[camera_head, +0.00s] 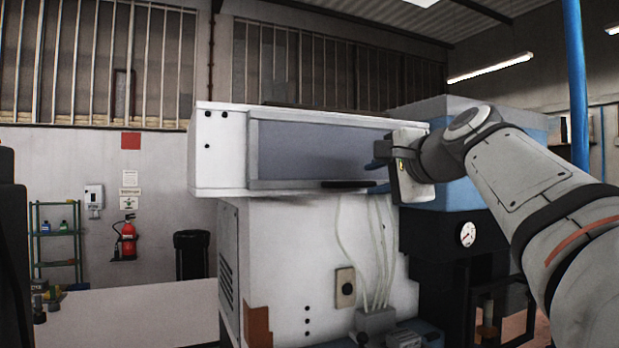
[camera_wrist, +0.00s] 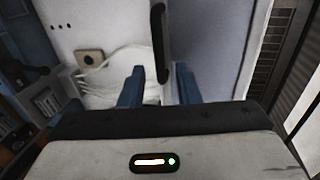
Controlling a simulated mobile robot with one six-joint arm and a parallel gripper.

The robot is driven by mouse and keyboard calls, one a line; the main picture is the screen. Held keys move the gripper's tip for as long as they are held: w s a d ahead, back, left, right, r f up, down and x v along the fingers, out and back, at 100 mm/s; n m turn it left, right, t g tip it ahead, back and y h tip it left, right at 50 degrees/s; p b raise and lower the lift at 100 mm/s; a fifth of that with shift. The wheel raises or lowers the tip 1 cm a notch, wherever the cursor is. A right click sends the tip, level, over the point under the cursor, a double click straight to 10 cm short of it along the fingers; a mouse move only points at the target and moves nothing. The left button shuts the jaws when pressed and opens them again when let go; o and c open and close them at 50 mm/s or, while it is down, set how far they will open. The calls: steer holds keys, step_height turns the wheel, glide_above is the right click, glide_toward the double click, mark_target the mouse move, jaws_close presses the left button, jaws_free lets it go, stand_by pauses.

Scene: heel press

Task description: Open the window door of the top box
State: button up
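The top box (camera_head: 218,150) is a long white box on top of the machine. Its window door (camera_head: 320,145) is a grey pane in a lighter frame and looks shut. It fills the upper right middle of the wrist view (camera_wrist: 208,45). A black bar handle (camera_head: 347,184) sits at the door's lower edge; it also shows in the wrist view (camera_wrist: 158,42). My gripper (camera_head: 378,170), with blue fingers, is open at the door's right end. In the wrist view its fingers (camera_wrist: 160,78) stand apart, with the handle's near end in line with the gap. I cannot tell whether they touch it.
Below the box is the white machine body (camera_head: 290,255) with pale hoses (camera_head: 380,245) and a button box (camera_head: 345,287). A dark machine with a gauge (camera_head: 467,234) stands at the right. A white table (camera_head: 130,315) is at the lower left.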

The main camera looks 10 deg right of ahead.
mark_target(359, 185)
steer(key=p+x, duration=0.1)
steer(key=x, duration=0.5)
steer(key=shift+w+a+f+p, duration=0.1)
steer(key=shift+w+p, duration=0.1)
steer(key=shift+p, duration=0.15)
jaws_close()
steer(key=shift+f, duration=0.1)
